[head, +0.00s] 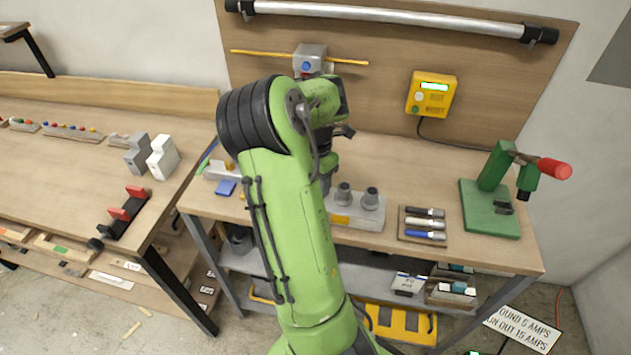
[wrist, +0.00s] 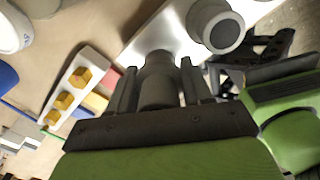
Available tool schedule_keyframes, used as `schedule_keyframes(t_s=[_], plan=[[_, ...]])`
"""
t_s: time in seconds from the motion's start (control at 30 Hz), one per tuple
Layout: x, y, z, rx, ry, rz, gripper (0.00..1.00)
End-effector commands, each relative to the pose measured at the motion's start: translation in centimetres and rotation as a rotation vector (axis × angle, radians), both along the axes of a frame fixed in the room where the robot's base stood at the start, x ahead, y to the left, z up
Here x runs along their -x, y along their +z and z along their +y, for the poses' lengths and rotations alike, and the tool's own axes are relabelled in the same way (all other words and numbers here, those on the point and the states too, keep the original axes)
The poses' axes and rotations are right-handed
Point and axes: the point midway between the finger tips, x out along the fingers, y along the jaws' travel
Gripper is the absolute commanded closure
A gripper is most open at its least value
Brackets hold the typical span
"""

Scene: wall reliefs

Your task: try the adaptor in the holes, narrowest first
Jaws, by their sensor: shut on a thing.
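My gripper (wrist: 158,85) is shut on a grey, stepped, round adaptor (wrist: 160,75), which sits between its two dark fingers. The adaptor is over or at a pale block (wrist: 140,42); I cannot tell whether it stands in it. Another grey adaptor (wrist: 222,30) with a dark round end is beside it on the right. In the head view the pale block (head: 345,222) with a yellow label carries two grey adaptors, one at left (head: 343,193) and one at right (head: 371,199). My green arm hides the gripper and the block's left end there. No empty hole is clearly visible.
On the bench are a tray of markers (head: 423,226) and a green press with a red handle (head: 490,200). A yellow box (head: 431,95) hangs on the back panel. Bare bench lies behind the markers.

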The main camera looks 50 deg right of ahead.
Motion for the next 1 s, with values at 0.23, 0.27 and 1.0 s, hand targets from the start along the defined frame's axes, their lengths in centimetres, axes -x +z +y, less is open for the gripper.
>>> schedule_keyframes(t_s=[0.23, 0.27, 1.0], plan=[[0.0, -0.6, 0.0, 0.000, 0.000, 0.000, 0.80], [0.0, -0.7, 0.0, 0.000, 0.000, 0.000, 0.80], [0.0, -2.3, 0.0, 0.000, 0.000, 0.000, 0.43]])
